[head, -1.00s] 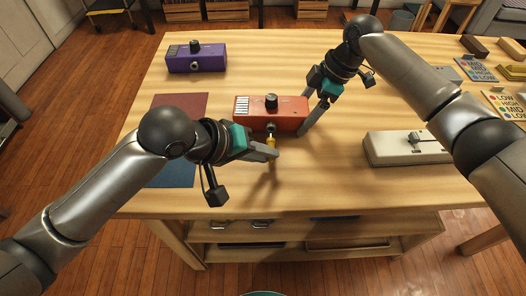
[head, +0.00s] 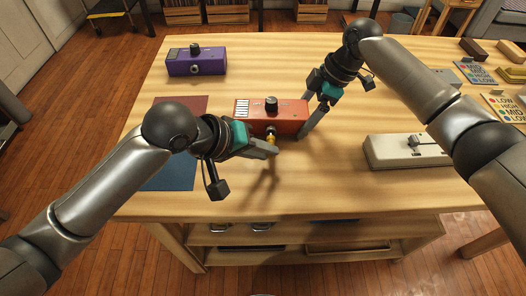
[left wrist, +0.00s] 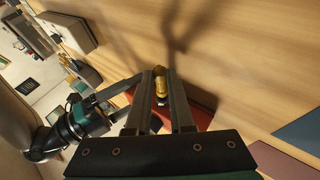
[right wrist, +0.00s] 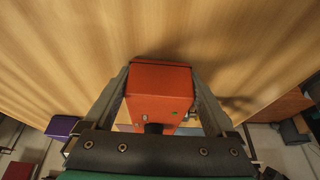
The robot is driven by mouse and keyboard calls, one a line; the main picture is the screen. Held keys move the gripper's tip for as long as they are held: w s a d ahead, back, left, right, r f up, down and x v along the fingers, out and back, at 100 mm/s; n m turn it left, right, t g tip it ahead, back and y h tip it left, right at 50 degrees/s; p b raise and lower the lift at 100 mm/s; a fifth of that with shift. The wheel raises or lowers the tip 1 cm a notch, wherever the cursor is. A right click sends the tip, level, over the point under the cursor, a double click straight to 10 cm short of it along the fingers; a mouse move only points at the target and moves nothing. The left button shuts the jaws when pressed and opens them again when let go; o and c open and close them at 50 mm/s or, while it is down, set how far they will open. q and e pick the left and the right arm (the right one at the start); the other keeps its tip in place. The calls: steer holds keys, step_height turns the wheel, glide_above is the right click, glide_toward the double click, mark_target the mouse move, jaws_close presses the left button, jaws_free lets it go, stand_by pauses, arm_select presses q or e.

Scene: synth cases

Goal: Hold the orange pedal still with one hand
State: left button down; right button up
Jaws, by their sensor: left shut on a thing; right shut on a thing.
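The orange pedal (head: 285,120) stands on the table with a black knob on top and a white striped patch at its left. It also shows in the right wrist view (right wrist: 160,82), between the fingers. My right gripper (head: 304,133) is shut on its right end. My left gripper (head: 275,149) is in front of the pedal, shut on a small gold plug (left wrist: 161,82). The plug also shows in the head view (head: 270,138), just before the pedal's front face. I cannot tell whether its tip is inside the jack.
A purple pedal (head: 196,60) stands at the back left. A cream pedal (head: 385,152) with a lever is at the right. A red mat (head: 190,105) and a blue mat (head: 168,174) lie at the left. The table front is clear.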

arm_select(q)
steer(key=shift+w, duration=0.55)
steer(key=c, duration=0.7)
jaws_free()
steer(key=shift+r, duration=0.1)
steer(key=v, duration=1.2)
arm_select(e)
steer(key=o, duration=1.4)
steer(key=v, duration=1.2)
